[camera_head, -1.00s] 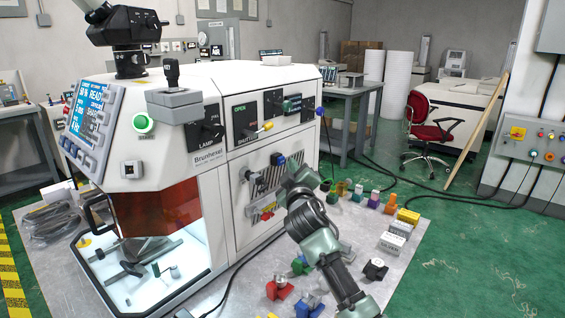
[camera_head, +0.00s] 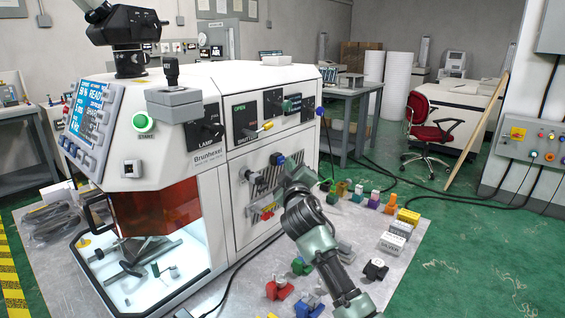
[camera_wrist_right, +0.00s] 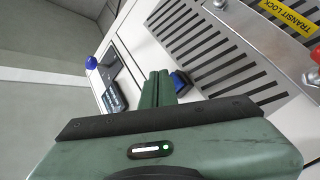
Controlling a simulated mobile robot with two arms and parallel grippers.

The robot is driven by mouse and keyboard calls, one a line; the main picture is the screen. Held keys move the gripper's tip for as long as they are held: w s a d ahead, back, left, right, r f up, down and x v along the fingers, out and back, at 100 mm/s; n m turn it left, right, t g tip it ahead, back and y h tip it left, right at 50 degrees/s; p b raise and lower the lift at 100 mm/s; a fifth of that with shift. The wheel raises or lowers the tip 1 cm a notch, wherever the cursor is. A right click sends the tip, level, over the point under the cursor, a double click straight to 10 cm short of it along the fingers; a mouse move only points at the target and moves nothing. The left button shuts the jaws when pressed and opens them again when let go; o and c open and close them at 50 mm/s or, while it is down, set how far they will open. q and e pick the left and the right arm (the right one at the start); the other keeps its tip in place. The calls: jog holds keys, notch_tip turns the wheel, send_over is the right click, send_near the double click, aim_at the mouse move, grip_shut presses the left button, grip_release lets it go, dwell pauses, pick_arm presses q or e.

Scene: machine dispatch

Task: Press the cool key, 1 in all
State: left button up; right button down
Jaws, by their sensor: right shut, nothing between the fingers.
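The white machine (camera_head: 207,213) fills the left and middle of the head view. My right gripper (camera_head: 291,168) is in front of this panel, close to the blue key. In the right wrist view its green fingers (camera_wrist_right: 158,76) are shut and empty, just left of the blue key. I cannot tell whether they touch the panel. My left gripper is not in view.
A lever with a yellow end (camera_head: 266,126) and a blue knob (camera_head: 319,111) stick out above my right gripper. Several coloured blocks stand on the grey mat (camera_head: 232,301).

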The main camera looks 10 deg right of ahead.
jog(key=shift+w+a+b, duration=0.35)
jog(key=shift+w+b, duration=0.05)
dwell(0.5)
dwell(0.4)
jog(key=shift+s+d+p, duration=0.55)
jog(key=shift+s+p, duration=0.2)
jog(key=shift+p, duration=0.05)
jog(key=s+d+p, duration=0.1)
jog(key=s, duration=0.1)
jog(key=s+d+p, duration=0.2)
dwell(0.8)
